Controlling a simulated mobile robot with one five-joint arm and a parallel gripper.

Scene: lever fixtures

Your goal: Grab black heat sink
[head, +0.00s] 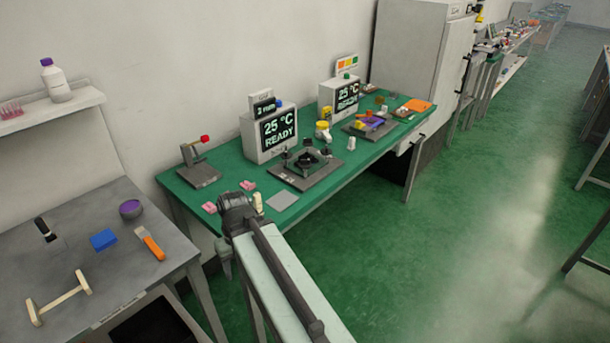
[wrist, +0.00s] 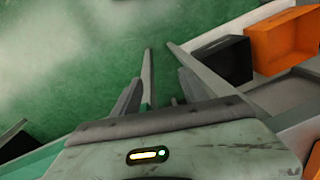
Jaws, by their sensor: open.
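A black part (head: 308,160) sits in a dark fixture on a grey base plate on the green bench, in the middle of the head view. It may be the black heat sink, but it is too small to tell for sure. My gripper (wrist: 158,92) is open and empty in the wrist view, with green floor behind its fingers. In the head view my arm ends near the front left edge of the green bench, short of the fixture. The wrist view does not show the fixture.
Two display boxes (head: 269,132) (head: 340,96) stand behind the fixture. Pink blocks (head: 248,185) and a grey pad (head: 282,200) lie near the bench's front edge. A grey table (head: 75,240) with tools stands at left. The wrist view shows a black bin (wrist: 224,62) and an orange bin (wrist: 285,42).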

